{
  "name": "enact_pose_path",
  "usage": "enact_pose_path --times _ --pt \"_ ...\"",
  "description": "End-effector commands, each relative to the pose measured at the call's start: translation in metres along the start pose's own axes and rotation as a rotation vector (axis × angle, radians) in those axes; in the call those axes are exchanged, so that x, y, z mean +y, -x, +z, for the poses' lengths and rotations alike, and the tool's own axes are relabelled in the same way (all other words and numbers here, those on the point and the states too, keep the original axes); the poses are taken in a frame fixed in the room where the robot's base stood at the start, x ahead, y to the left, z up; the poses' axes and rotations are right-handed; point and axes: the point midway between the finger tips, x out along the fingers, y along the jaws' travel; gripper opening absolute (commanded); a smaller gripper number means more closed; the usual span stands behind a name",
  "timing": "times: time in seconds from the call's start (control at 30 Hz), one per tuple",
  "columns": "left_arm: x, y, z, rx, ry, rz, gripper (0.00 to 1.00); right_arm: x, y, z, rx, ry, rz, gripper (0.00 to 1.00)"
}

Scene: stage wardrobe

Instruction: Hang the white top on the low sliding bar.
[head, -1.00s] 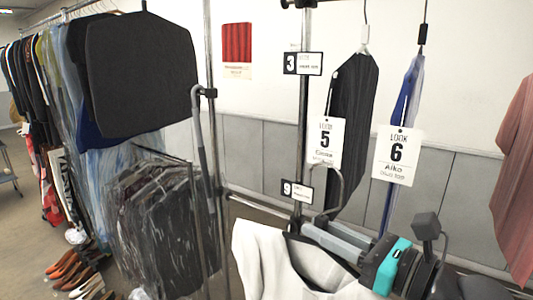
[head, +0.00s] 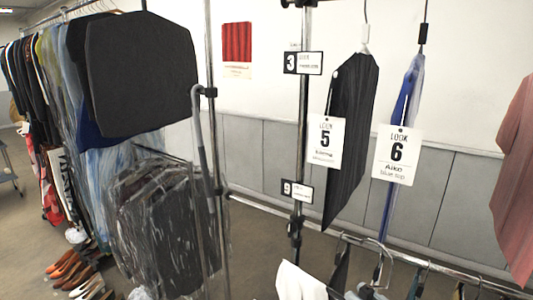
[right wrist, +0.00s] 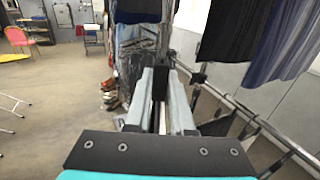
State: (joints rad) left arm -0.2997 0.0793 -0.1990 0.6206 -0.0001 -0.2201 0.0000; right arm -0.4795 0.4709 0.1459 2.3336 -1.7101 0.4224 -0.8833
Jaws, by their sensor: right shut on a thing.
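The white top (head: 300,282) shows only at the bottom edge of the head view; most of it is out of frame. A curved hanger hook (head: 388,262) stands at the low bar (head: 440,264); I cannot tell whether it is over the bar or in front of it. My right gripper (head: 368,291) is just in view below the bar, shut on the white top's hanger. In the right wrist view its fingers (right wrist: 161,98) point ahead, with the low bar (right wrist: 262,122) to their right. The top is not clear there. My left gripper is not in view.
Dark hangers or garments (head: 414,285) hang along the low bar. Above it hang a dark garment with a Look 5 tag (head: 325,142) and a blue one with a Look 6 tag (head: 396,155). An upright post (head: 301,120) and bagged clothes (head: 165,225) stand left.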

Motion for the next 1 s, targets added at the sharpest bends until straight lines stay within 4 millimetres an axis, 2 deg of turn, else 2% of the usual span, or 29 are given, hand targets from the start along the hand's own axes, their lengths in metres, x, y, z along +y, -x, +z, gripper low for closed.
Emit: enact_pose_path --times 0.2,0.3,1.0 --pt "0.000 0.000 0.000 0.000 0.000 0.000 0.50 0.002 -0.004 0.006 -0.009 -0.004 -0.075 0.00" --pt "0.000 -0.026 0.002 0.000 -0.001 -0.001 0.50 0.002 -0.003 -0.022 -0.002 0.001 -0.065 0.00" --pt "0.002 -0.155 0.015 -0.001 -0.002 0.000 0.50 0.001 -0.003 -0.151 -0.002 0.001 -0.064 0.00"
